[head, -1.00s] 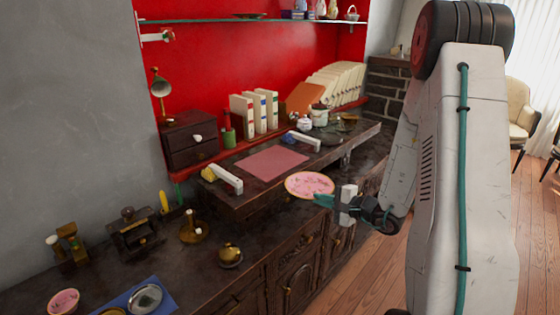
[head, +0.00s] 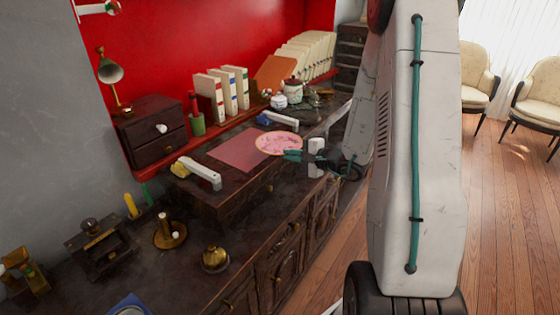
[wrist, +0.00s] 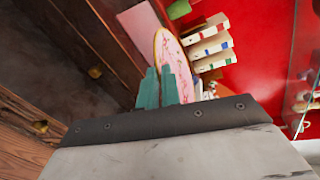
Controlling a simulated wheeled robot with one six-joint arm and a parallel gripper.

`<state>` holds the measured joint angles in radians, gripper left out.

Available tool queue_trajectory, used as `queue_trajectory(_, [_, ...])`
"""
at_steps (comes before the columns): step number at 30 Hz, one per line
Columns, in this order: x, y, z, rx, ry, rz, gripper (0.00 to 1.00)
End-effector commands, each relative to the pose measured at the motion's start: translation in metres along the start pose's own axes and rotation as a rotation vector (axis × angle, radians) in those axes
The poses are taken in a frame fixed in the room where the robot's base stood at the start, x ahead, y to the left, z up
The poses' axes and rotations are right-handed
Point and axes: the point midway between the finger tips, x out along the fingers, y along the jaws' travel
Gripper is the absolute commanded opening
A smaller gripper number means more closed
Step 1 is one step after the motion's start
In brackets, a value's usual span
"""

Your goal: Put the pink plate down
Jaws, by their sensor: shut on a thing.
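The pink plate (head: 278,143) has a yellowish rim and a pink patterned face. My gripper (head: 297,155) has teal fingers and is shut on the plate's near right edge. In the head view the plate overlaps the right part of a flat pink mat (head: 238,150) on the raised dark shelf. I cannot tell whether the plate touches the mat or hangs above it. In the wrist view the teal fingers (wrist: 164,88) hold the edge of the plate (wrist: 173,62), and the mat (wrist: 147,32) shows beside it.
A white-handled brush (head: 200,173) lies left of the mat, and another white-handled item (head: 281,118) lies behind the plate. White binders (head: 222,92), a small drawer box (head: 152,133) and pots (head: 293,90) stand at the back. A brass bell (head: 215,259) stands on the lower counter.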

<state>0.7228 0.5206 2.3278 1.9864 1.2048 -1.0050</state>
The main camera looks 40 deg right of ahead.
Motion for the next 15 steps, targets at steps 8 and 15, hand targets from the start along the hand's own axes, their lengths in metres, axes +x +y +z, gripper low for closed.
queue_trajectory(8, [0.039, -0.006, 0.0, -0.001, 0.0, -0.001, 0.0])
queue_trajectory(15, [0.045, 0.018, -0.007, 0.004, 0.0, 0.003, 0.0])
